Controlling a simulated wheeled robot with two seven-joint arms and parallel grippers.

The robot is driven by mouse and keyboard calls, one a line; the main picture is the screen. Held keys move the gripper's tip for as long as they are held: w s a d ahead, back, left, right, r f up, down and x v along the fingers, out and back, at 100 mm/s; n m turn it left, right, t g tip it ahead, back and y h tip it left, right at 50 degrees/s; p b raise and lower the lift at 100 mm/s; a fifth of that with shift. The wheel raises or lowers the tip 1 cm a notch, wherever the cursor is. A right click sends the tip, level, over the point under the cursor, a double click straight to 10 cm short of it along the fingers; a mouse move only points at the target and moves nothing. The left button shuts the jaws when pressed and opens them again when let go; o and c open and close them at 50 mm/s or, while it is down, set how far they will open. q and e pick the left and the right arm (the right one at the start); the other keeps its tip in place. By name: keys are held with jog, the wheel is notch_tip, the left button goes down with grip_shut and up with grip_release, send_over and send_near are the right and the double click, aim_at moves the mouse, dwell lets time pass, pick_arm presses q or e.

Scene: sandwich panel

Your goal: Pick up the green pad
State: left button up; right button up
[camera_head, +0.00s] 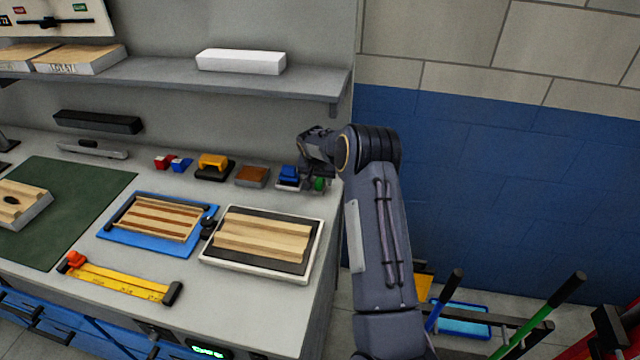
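A small green pad (319,184) shows at the right end of the bench's back row, by the bench's right edge. It is partly hidden by my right gripper (316,178), which reaches down over it from above. The fingers are small and dark here, and I cannot tell whether they are apart, touch the pad or hold it. A blue pad (289,173) on a light base sits just left of the gripper. My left gripper is not in view.
Left along the row are a brown block (252,176), a yellow-topped block (212,163) and red and blue pieces. In front lie a framed wooden panel (262,238), a blue tray (118,240) and a yellow ruler (120,283). A shelf (310,80) overhangs the back.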

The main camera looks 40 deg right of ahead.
jog(key=c, duration=0.8)
jog(key=shift+r, duration=0.1)
jog(key=shift+r, duration=0.25)
notch_tip(320, 180, up, 2)
jog(key=shift+r+b, duration=0.1)
jog(key=shift+b, duration=0.25)
jog(key=shift+s+a+r+b, duration=0.75)
jog(key=shift+a+r, duration=0.95)
jog(key=shift+a, duration=0.5)
jog(key=shift+s+a+r+b, duration=0.75)
jog(key=shift+a+r, duration=0.9)
jog(key=shift+a, duration=0.6)
jog(key=shift+s+a+r+b, duration=0.65)
jog(key=shift+a+r+b, duration=0.2)
jog(key=shift+a+r, duration=1.1)
jog(key=shift+a+f, duration=0.25)
